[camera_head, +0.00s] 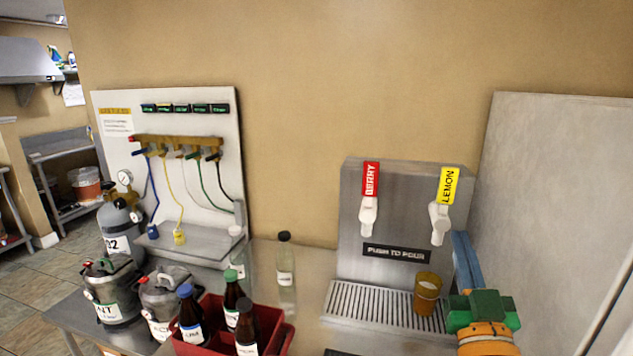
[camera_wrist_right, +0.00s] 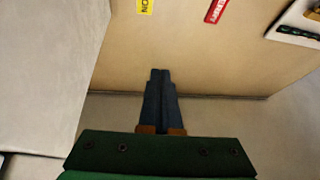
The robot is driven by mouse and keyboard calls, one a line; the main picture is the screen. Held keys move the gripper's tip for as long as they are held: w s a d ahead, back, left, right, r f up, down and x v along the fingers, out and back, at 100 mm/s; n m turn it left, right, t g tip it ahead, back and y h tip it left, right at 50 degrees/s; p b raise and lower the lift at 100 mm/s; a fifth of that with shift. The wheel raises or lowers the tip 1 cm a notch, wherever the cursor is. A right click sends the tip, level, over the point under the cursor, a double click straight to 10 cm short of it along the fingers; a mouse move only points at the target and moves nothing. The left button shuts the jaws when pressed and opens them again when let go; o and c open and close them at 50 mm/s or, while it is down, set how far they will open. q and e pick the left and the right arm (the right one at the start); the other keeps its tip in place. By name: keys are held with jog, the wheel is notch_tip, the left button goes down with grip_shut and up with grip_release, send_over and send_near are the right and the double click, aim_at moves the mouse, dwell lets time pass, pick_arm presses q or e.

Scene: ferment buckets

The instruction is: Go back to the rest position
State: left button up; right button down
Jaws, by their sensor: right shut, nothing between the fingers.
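My right gripper (camera_head: 463,240) is at the right of the head view, beside the right side of the drink dispenser (camera_head: 355,235). Its blue fingers point away from me, and its green and orange body is at the bottom right. In the right wrist view, the gripper (camera_wrist_right: 160,73) shows its two fingers together, shut and empty, pointing at the tan wall (camera_wrist_right: 210,60). An amber cup (camera_head: 427,293) stands on the dispenser's drip tray (camera_head: 365,308), just left of my right gripper and apart from its fingertips. My left gripper is in neither view.
A grey panel (camera_head: 560,200) stands close to the right of my right arm. A red crate (camera_head: 213,344) with several bottles sits at the lower left of the counter. A clear bottle (camera_head: 286,262) stands behind it. Metal kegs (camera_head: 115,300) stand farther left.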

jog(key=s+a+f+n+g+y, duration=0.1)
jog(key=s+a+f+g+y, duration=0.2)
jog(key=f, duration=0.8)
jog(key=s+a+f+n+g, duration=0.1)
jog(key=s+f+g, duration=0.2)
jog(key=f+g, duration=0.5)
jog(key=s+a+f+g, duration=0.2)
jog(key=s+f+g, duration=0.6)
jog(key=s+f, duration=1)
jog(key=s+f+g+b, duration=0.1)
jog(key=s+f+b, duration=0.2)
jog(key=f, duration=1)
jog(key=s+f+g+b, duration=0.15)
jog(key=f+b, duration=0.25)
jog(key=f, duration=0.8)
jog(key=s+d+f+n+b, duration=0.1)
jog(key=s+d+f+b, duration=0.1)
jog(key=s+f, duration=0.9)
jog(key=shift+s+d+f+b, duration=0.15)
jog(key=shift+s+f+b, duration=0.15)
jog(key=shift+b, duration=0.15)
